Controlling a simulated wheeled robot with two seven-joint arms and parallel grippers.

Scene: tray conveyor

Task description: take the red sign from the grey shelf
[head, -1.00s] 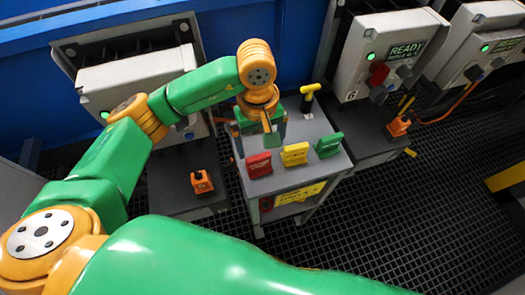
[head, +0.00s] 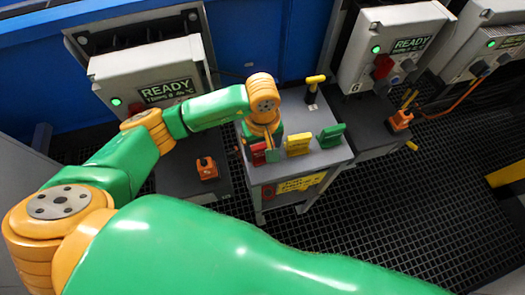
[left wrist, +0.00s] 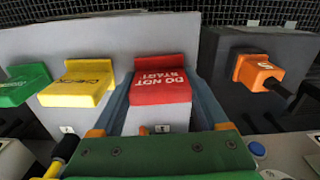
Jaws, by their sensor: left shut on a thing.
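The red sign (head: 258,156) reads "DO NOT START" in the left wrist view (left wrist: 160,87). It is at the left end of the row of signs on the grey shelf (head: 300,120). My left gripper (head: 267,152) is shut on it, with one finger on each side in the left wrist view. The gripper partly hides the sign in the head view. I cannot tell whether the sign still touches the shelf top. My right gripper is not in view.
A yellow sign (head: 298,145) and a green sign (head: 331,136) stand to the right of the red one. A yellow-topped post (head: 314,86) stands behind them. An orange device (head: 207,169) sits on a dark stand to the left. Ready-lit machines (head: 150,85) line the back.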

